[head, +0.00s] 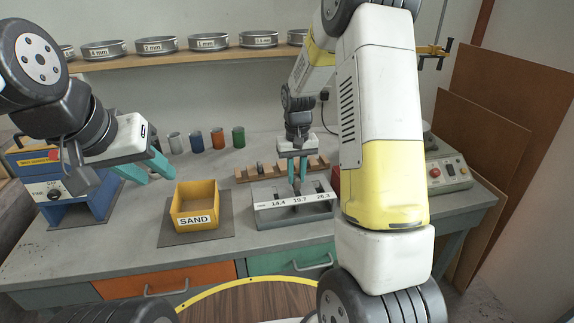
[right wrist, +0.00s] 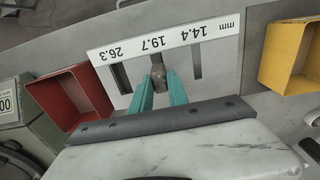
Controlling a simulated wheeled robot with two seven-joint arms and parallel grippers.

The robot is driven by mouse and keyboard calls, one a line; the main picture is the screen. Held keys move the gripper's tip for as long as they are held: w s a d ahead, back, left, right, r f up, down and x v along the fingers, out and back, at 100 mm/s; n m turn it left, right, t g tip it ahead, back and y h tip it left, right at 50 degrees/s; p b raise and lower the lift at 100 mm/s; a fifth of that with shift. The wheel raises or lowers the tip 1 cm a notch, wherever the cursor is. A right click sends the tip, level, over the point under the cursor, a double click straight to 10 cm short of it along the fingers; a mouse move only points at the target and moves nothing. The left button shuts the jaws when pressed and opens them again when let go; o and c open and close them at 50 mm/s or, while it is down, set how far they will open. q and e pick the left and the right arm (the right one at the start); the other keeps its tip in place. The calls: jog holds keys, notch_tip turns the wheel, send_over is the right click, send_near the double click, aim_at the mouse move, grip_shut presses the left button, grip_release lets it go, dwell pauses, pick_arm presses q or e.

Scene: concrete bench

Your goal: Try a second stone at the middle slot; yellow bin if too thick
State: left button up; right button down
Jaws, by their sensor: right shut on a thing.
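The grey slot gauge (head: 268,213) lies on the bench with a white strip marked 14.4, 19.7 and 26.3 mm; the strip also shows in the right wrist view (right wrist: 165,38). My right gripper (right wrist: 160,88) is shut on a grey-brown stone (right wrist: 158,74), held at the middle slot, marked 19.7. Whether the stone is inside the slot or just above it, I cannot tell. The yellow bin (head: 195,221), labelled SAND, stands left of the gauge; it also shows in the right wrist view (right wrist: 283,52). My left gripper (head: 158,176) is open and empty, left of the bin.
A wooden rack (head: 245,176) stands behind the gauge, with a dark stone (head: 260,168) in it. A red bin (right wrist: 62,100) is beside the gauge, mostly hidden by my right arm in the head view. Several coloured cups (head: 217,138) stand at the back. A blue machine (head: 75,208) is far left.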

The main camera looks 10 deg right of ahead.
aim_at(296, 176)
jog(key=shift+f, duration=0.6)
dwell(0.6)
jog(key=shift+r, duration=0.1)
jog(key=shift+r, duration=3.45)
